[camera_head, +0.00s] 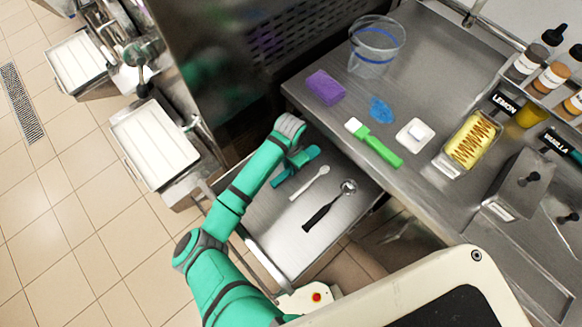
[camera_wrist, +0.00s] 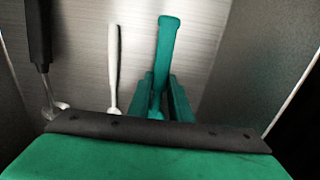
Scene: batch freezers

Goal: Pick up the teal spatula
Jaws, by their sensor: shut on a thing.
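The teal spatula (camera_wrist: 168,42) lies in an open metal drawer, its handle pointing up in the wrist view. In the head view its handle end (camera_head: 278,183) shows below my wrist. My gripper (camera_wrist: 165,95) is shut on the spatula, with a teal finger on each side of the handle. The spatula's other end is hidden behind my gripper body. The spatula is at or close to the drawer floor; I cannot tell if it is clear of it.
A white spoon-like utensil (camera_head: 310,183) and a black-handled scoop (camera_head: 325,209) lie beside the spatula in the drawer (camera_head: 262,222). On the counter above are a purple sponge (camera_head: 325,87), a green brush (camera_head: 376,147) and a clear tub (camera_head: 374,62). Drawer walls flank my gripper.

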